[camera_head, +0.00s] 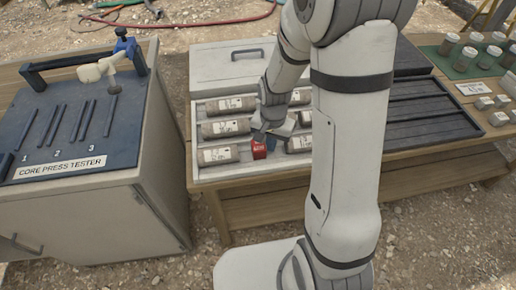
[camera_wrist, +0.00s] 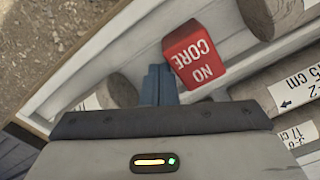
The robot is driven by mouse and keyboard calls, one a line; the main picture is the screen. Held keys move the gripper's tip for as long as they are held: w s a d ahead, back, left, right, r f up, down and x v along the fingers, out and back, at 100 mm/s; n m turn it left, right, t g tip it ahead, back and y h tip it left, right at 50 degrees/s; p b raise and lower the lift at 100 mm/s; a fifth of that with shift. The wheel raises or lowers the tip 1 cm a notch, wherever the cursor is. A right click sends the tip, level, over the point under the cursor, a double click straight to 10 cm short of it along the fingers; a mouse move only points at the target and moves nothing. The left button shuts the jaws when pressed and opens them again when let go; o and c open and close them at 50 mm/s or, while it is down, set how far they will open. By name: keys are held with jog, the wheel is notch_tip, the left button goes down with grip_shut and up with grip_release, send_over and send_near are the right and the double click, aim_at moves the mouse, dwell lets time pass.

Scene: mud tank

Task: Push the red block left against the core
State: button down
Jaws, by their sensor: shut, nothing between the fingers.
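The red block (camera_head: 259,150) stands in the front row of the white core tray (camera_head: 230,174), in the gap between two grey cores. In the wrist view the block (camera_wrist: 194,55) reads "NO CORE" upside down. The left core (camera_head: 218,154) lies to the block's left in the head view, with a small gap between them. Its end (camera_wrist: 270,14) shows at the top in the wrist view. My gripper (camera_wrist: 159,82) is shut, blue fingers together, low beside the block on its right side in the head view. Fingers and block look very close; I cannot tell whether they touch.
Another core (camera_wrist: 117,88) lies on the other side of my fingers. Several labelled cores fill the rows behind. The core press tester (camera_head: 75,120) stands left of the bench. A dark ribbed tray (camera_head: 430,110) lies to the right. My arm hides part of the core tray.

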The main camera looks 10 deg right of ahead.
jog(key=shift+a, duration=1.95)
jog(key=shift+d+r+p, duration=0.4)
jog(key=shift+d+r, duration=0.15)
jog(key=shift+d, duration=0.25)
jog(key=shift+d+r+p, duration=0.35)
jog(key=shift+d+r, duration=0.15)
jog(key=shift+d, duration=0.3)
notch_tip(320, 180, up, 8)
jog(key=p, duration=0.6)
notch_tip(320, 180, up, 10)
jog(key=f+n+t, duration=0.1)
jog(key=n, duration=0.2)
send_over(258, 145)
jog(key=s+d, duration=0.5)
jog(key=s+r+n+t, duration=0.1)
jog(key=s+r+n, duration=0.2)
jog(key=s+r, duration=0.4)
jog(key=shift+s+d+t, duration=0.3)
jog(key=shift+s, duration=0.7)
